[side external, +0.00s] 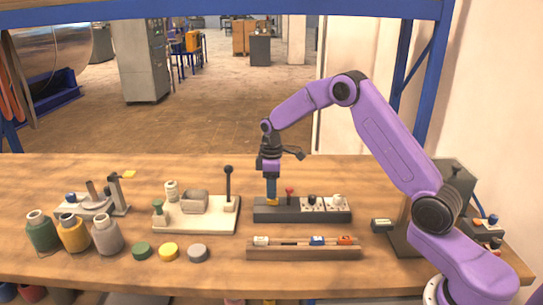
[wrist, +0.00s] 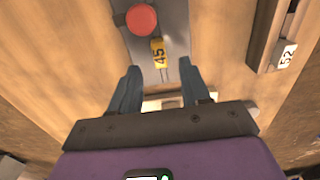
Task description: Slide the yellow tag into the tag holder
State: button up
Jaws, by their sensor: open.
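The yellow tag (wrist: 157,52), marked 45, is at the dark panel (wrist: 171,18), beside a red knob (wrist: 141,19). In the side view a bit of yellow (side external: 272,203) shows under my gripper (side external: 272,198), at the panel's left end. In the wrist view my gripper (wrist: 159,68) is open, its fingers to either side of the tag's near end, with gaps showing. The tag holder appears to be the long wooden rail (side external: 300,254) in front of the panel.
The panel also has a red-topped lever (side external: 289,192) and sockets (side external: 312,203). Left stand a cream fixture (side external: 195,215) with an upright black-knobbed lever (side external: 228,185), several bottles (side external: 75,232) and coloured caps (side external: 168,251).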

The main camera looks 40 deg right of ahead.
notch_tip(320, 180, up, 13)
jog(key=shift+r, duration=0.2)
dwell(0.4)
jog(key=s+a+r+n, duration=0.1)
jog(key=s+a, duration=0.6)
jog(key=s, duration=0.2)
jog(key=s+a+n, duration=0.1)
jog(key=s+a, duration=0.6)
jog(key=s, duration=0.3)
jog(key=s+d+f, duration=0.2)
jog(key=s, duration=0.9)
jog(key=s+d+f+n, duration=0.1)
jog(key=s+d, duration=0.1)
jog(key=s, duration=0.9)
jog(key=shift+f+n, duration=0.3)
jog(key=shift+f, duration=0.1)
